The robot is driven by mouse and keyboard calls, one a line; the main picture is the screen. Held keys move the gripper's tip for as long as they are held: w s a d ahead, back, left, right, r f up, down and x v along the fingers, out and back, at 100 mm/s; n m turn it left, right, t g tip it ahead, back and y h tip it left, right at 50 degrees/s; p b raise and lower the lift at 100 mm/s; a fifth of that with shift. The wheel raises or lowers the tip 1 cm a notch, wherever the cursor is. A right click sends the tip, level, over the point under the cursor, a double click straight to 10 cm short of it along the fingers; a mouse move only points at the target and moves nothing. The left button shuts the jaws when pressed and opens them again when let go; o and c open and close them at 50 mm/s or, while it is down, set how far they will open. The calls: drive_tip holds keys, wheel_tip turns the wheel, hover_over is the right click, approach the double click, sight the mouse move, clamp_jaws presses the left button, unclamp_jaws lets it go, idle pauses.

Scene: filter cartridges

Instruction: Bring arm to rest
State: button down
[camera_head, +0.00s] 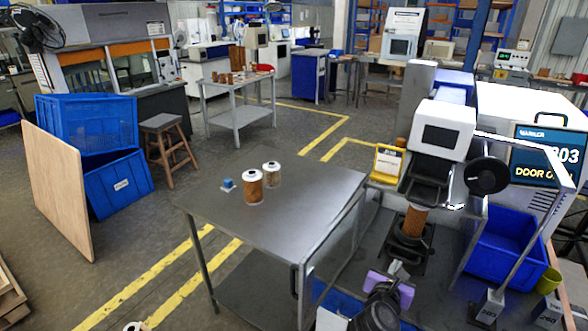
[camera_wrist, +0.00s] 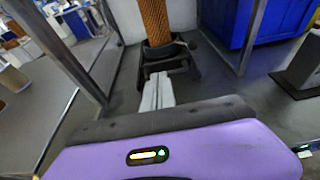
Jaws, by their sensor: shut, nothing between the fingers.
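My gripper (camera_head: 398,267) is at the lower right in the head view, in front of the machine, with its purple body behind the fingers. In the wrist view its pale fingers (camera_wrist: 158,92) are together and empty. An orange-brown filter cartridge (camera_head: 413,221) stands upright in a black holder (camera_head: 408,245) under the machine head (camera_head: 442,132). The cartridge also shows in the wrist view (camera_wrist: 155,20), beyond the fingertips and apart from them. Two more cartridges (camera_head: 253,188) (camera_head: 271,175) stand upright on the metal table (camera_head: 310,205).
A screen (camera_head: 548,157) shows 303 and "DOOR O", partly cut off. Blue crates (camera_head: 115,185) and a stool (camera_head: 163,130) stand left.

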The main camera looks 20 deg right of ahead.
drive_tip(key=w+a+r+m+t+y, duration=0.2)
drive_tip(key=w+a+r+m, duration=0.1)
drive_tip(key=m, duration=0.2)
drive_tip(key=s+a+r+m+t+y, duration=0.1)
drive_tip(key=s+a+m+t+y, duration=0.4)
drive_tip(key=s+a+m, duration=0.75)
drive_tip(key=s+a+r+m+y, duration=0.1)
drive_tip(key=s+a+r+m, duration=0.1)
drive_tip(key=s, duration=0.7)
drive_tip(key=s+a+r+m+y, duration=0.2)
drive_tip(key=s+a, duration=0.3)
drive_tip(key=s, duration=0.5)
drive_tip(key=s+a+r+m+g+y, duration=0.1)
drive_tip(key=s+a+r+m, duration=0.1)
drive_tip(key=s, duration=0.8)
drive_tip(key=shift+a+r+m+y, duration=0.3)
drive_tip(key=shift+a+r+m, duration=0.1)
drive_tip(key=shift+a+m, duration=0.55)
